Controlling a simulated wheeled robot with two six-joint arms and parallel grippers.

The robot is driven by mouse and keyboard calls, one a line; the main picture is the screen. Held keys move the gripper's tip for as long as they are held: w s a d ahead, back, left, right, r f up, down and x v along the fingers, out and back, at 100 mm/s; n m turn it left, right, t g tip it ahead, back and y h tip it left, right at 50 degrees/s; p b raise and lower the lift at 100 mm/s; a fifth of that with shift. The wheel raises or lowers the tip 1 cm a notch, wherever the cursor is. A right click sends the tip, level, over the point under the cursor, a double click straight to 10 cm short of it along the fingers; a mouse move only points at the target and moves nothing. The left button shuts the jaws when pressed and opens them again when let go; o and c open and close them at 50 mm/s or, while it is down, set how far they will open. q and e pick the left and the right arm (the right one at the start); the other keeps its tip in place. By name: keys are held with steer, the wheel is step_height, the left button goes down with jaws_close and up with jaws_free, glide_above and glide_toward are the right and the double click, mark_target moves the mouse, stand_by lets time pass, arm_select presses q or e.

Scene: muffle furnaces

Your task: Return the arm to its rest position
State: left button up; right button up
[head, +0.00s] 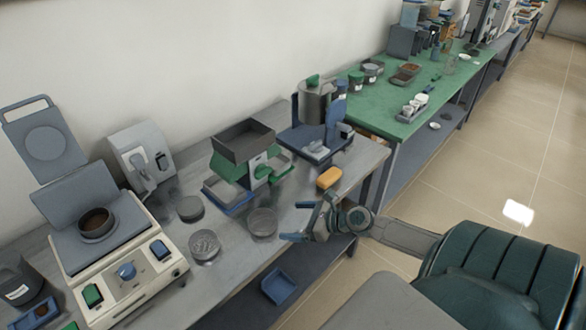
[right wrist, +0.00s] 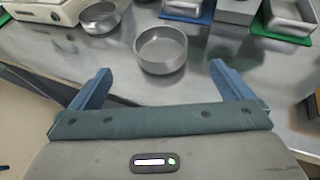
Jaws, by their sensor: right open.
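My right gripper (head: 296,221) reaches in from the right over the front edge of the grey bench (head: 225,255). Its two blue fingers are spread apart with nothing between them. In the right wrist view the open fingers (right wrist: 160,78) point toward a round metal bowl (right wrist: 160,57), which stands on the bench beyond the tips. This bowl (head: 263,224) also shows in the head view, just left of the fingers and apart from them. My left gripper is not in view.
A second metal bowl (head: 205,247) stands nearby. An orange block (head: 328,177) lies near the bench edge beside my gripper. A beige device (head: 130,272) stands at the left. A blue tray (head: 278,287) sits lower down. Tiled floor (head: 480,170) is open on the right.

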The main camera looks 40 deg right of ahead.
stand_by(0.4)
steer(key=s+a+f+n+g, duration=0.2)
steer(key=s+a+n+g, duration=0.1)
steer(key=s+a+n, duration=0.45)
steer(key=s+a+f+n+g, duration=0.2)
steer(key=s+a+n, duration=0.2)
steer(key=a+n, duration=0.6)
steer(key=s+d+r+n+g+h, duration=0.2)
steer(key=s+n+h, duration=0.1)
steer(key=s+n, duration=0.3)
steer(key=s+d+r+n+g+h, duration=0.1)
steer(key=s+r+n+h, duration=0.1)
steer(key=s+n+h, duration=0.45)
step_height(320, 180, down, 29)
steer(key=w+d+n+g+y, duration=0.1)
steer(key=w+d+g+y, duration=0.1)
steer(key=d+y, duration=0.1)
steer(key=s+d+f+b, duration=0.1)
steer(key=s+f, duration=1.7)
steer(key=f, duration=0.4)
steer(key=shift+d+g+b, duration=0.15)
steer(key=shift+g+b, duration=0.2)
steer(key=shift+g, duration=0.05)
